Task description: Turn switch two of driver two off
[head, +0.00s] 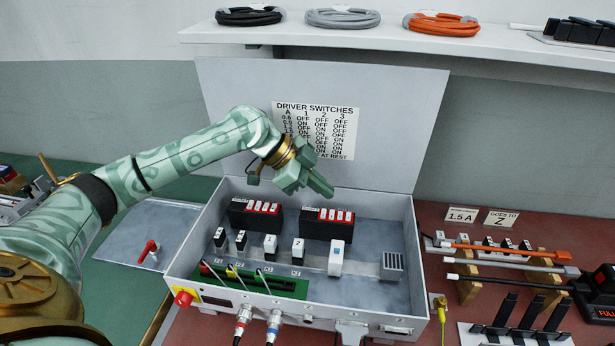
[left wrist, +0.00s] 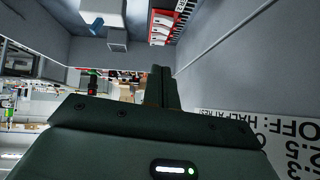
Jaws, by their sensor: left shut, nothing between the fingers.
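An open grey control box holds two black drivers with red switch blocks and small white levers, the left driver (head: 240,222) and the right driver (head: 315,230). The lever positions are too small to read. My left gripper (head: 328,192) is shut and empty, above and behind the right driver, in front of the open lid, apart from the switches. In the left wrist view its closed fingers (left wrist: 161,88) point away, with a red switch block (left wrist: 162,22) beyond them near the top. A switch chart (head: 317,130) is on the lid. My right gripper is not in view.
The box (head: 405,210) has raised walls and its lid (head: 400,110) stands open behind. Small modules, a white block (head: 336,258) and a green board (head: 290,290) sit before the drivers. A shelf (head: 450,45) with coiled cables runs above.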

